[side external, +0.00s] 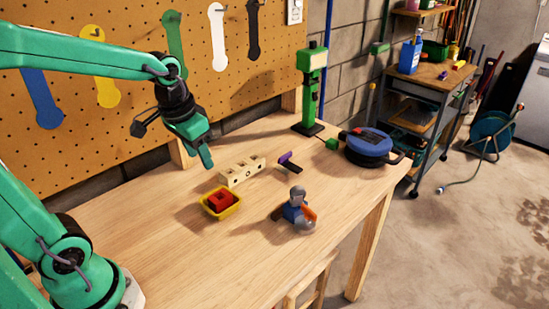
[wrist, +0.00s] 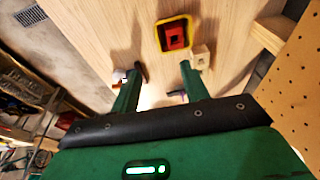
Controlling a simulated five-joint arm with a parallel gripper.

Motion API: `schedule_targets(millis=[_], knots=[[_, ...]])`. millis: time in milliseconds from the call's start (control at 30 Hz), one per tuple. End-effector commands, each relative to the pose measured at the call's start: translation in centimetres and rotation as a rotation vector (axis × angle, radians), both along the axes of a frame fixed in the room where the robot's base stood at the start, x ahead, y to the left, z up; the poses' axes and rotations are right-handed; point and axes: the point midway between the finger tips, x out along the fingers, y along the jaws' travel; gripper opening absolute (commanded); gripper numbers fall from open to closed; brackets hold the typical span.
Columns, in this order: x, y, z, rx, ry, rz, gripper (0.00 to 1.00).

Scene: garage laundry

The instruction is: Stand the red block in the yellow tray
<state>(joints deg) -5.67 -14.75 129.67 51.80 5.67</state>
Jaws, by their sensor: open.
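The red block (side external: 220,199) is inside the small yellow tray (side external: 237,208) on the workbench. In the wrist view the red block (wrist: 175,37) also shows within the yellow rim (wrist: 161,36) of the tray. Whether the block is upright or lying cannot be told for sure. My gripper (side external: 208,163) hangs above the bench, behind the tray and higher than it. In the wrist view its two green fingers (wrist: 158,83) are spread apart with nothing between them, and the tray lies beyond their tips. My gripper is open and touches nothing.
A pale wooden block with holes (side external: 242,171) stands just behind the tray. A purple-and-black tool (side external: 289,162) and a blue-grey figure (side external: 296,209) are to the right. A blue round case (side external: 369,147) and a green stand (side external: 310,90) are farther back. The front of the bench is clear.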

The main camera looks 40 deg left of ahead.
Motion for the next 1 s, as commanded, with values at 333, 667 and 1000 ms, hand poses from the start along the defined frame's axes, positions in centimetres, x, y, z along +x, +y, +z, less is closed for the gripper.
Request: schedule_targets(millis=[333, 667, 1000], knots=[[-4.9, -2.0, 2.9, -0.007, -0.157, -0.004, 0.45], [-8.0, -3.0, 3.6, -0.021, -0.252, -0.007, 0.45], [-8.3, -3.1, 3.6, -0.023, -0.261, -0.005, 0.45]])
